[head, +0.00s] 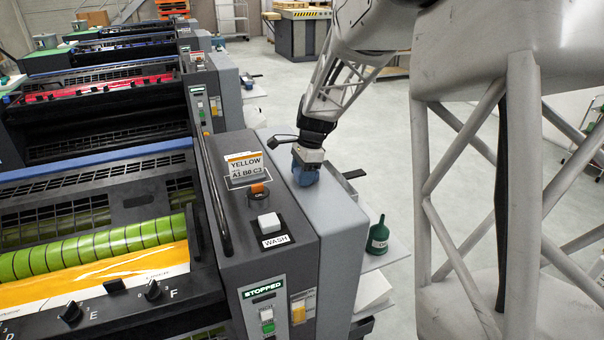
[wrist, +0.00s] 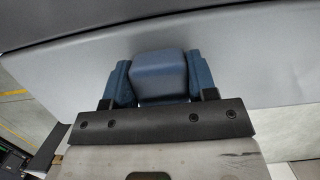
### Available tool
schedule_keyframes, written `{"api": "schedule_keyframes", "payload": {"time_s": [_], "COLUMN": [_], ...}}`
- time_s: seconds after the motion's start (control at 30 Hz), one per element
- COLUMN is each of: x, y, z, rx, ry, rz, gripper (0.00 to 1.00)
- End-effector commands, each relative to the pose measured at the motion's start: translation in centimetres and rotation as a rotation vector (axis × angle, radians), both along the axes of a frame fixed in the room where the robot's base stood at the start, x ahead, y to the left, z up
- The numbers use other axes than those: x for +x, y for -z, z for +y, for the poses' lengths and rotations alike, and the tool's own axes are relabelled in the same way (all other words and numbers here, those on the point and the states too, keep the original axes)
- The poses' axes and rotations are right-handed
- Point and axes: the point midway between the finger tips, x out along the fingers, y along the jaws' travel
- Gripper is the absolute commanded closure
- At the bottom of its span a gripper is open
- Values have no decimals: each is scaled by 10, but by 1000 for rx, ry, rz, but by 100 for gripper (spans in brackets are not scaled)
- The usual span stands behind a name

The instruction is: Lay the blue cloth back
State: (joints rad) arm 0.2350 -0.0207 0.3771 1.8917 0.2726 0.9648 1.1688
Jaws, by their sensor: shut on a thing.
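The blue cloth (head: 306,178) is a small folded wad under the end of my arm, over the light grey top of the press unit's side housing. My gripper (head: 308,166) points down and is shut on it. In the wrist view, the cloth (wrist: 160,76) sits as a smooth blue block between the two fingers of my gripper (wrist: 158,84). The light grey surface lies right behind it. I cannot tell whether the cloth rests on that surface or hangs just above it.
The grey housing (head: 338,217) has a bare top around the cloth. A green bottle (head: 378,236) stands on a white side shelf (head: 397,249) to the right, lower down.

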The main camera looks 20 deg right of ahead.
Motion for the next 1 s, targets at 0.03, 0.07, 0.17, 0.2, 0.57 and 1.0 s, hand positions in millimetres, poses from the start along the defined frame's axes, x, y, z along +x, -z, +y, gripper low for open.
{"api": "schedule_keyframes", "payload": {"time_s": [0.03,0.07,0.17,0.2,0.57,1.0], "x": [0,0,0,0,0,0], "y": [0,0,0,0,3,-1], "z": [0,0,0,0,0,0], "rx": [0,0,0,0,0,0], "ry": [0,0,0,0,0,0], "rz": [0,0,0,0,0,0], "gripper": [86,86,86,86,23,22]}}
